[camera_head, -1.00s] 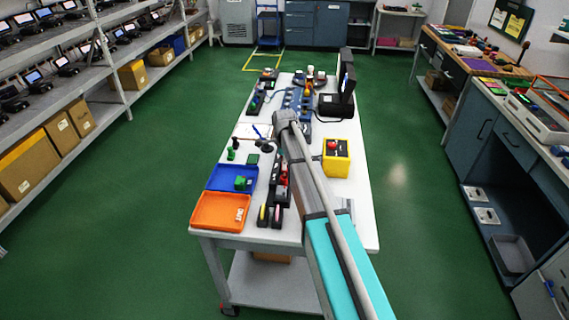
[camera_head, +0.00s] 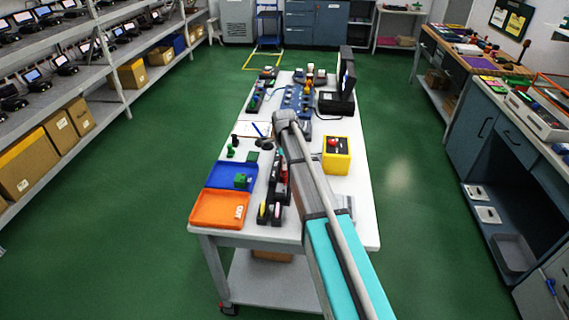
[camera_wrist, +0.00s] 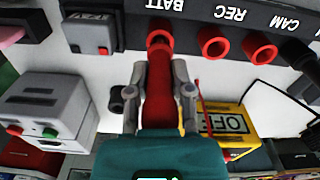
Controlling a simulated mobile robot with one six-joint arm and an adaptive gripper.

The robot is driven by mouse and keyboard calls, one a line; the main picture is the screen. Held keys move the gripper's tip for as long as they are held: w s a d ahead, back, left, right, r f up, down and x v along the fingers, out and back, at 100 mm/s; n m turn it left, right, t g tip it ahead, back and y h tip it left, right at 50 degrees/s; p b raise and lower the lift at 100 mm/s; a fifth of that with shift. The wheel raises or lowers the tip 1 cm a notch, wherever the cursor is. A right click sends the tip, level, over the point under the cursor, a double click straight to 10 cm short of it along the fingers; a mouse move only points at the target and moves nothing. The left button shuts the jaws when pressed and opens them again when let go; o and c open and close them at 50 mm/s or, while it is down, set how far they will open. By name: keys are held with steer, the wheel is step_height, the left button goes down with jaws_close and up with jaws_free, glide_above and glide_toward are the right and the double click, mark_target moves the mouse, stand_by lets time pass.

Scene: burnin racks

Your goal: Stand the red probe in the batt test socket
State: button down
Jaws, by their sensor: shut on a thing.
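In the wrist view my gripper (camera_wrist: 160,78) is shut on the red probe (camera_wrist: 160,100), one finger on each side of it. The probe points up the picture, away from my wrist. Its far end meets the red ring of the batt test socket (camera_wrist: 159,36), under an upside-down BATT label on a dark panel. I cannot tell whether the tip is inside the ring or just in front of it. In the head view my arm hides the gripper and probe.
Red REC (camera_wrist: 212,42) and CAM (camera_wrist: 259,48) sockets sit right of BATT. A yellow box (camera_wrist: 236,122) and a grey box with red and green buttons (camera_wrist: 50,105) flank my gripper. Orange (camera_head: 219,209) and blue (camera_head: 222,175) trays lie on the white table.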

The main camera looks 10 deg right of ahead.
steer(key=shift+f+b, duration=0.95)
steer(key=shift+f, duration=0.05)
stand_by(0.4)
steer(key=shift+c, duration=2.2)
jaws_free()
steer(key=shift+r, duration=0.15)
